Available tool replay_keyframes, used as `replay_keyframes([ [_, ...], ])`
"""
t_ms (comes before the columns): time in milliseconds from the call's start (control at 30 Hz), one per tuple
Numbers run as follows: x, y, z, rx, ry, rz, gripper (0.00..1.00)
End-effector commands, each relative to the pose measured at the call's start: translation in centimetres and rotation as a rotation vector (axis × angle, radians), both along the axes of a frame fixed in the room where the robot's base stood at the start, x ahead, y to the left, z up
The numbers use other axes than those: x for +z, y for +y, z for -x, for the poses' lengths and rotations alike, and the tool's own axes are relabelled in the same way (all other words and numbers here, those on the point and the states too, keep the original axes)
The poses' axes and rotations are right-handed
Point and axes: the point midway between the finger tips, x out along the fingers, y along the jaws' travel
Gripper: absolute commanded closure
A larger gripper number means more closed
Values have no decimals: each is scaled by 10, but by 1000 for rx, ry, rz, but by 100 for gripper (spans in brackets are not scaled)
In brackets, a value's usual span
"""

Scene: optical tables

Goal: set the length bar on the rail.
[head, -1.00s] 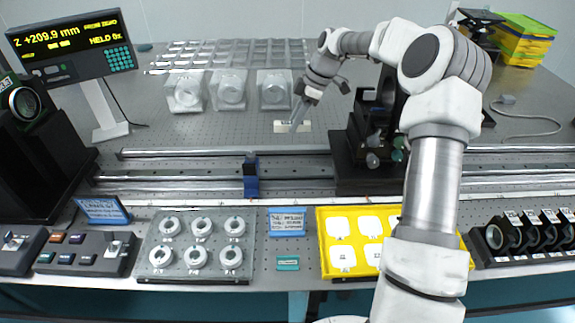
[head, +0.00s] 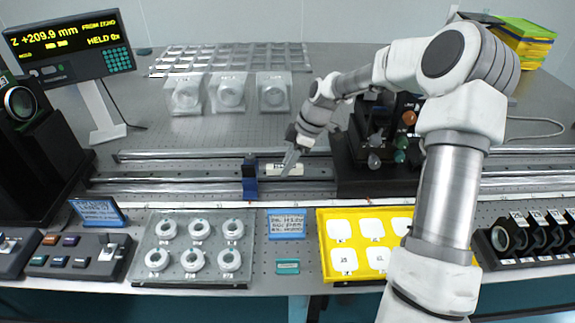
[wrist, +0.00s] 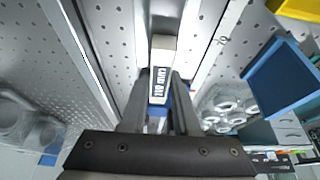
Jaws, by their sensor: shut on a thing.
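I cannot tell whether the bar touches the rail. Part of the blue block shows beyond the bar in the wrist view.
In front stand a clear tray of white rings (head: 195,275), a blue sign (head: 287,222) and a yellow tray (head: 326,262). Clear lens blocks (head: 230,95) stand behind the rail.

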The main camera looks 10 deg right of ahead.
Motion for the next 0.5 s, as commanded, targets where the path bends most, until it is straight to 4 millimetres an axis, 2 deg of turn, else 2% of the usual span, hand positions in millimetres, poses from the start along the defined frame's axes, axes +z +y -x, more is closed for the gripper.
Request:
replay_keyframes([
  [300, -2, 0, -1, 0, -2, 0, 100],
  [333, -3, 0, -1, 0, -2, 0, 69],
  [500, -2, 0, -1, 0, -2, 1, 41],
])
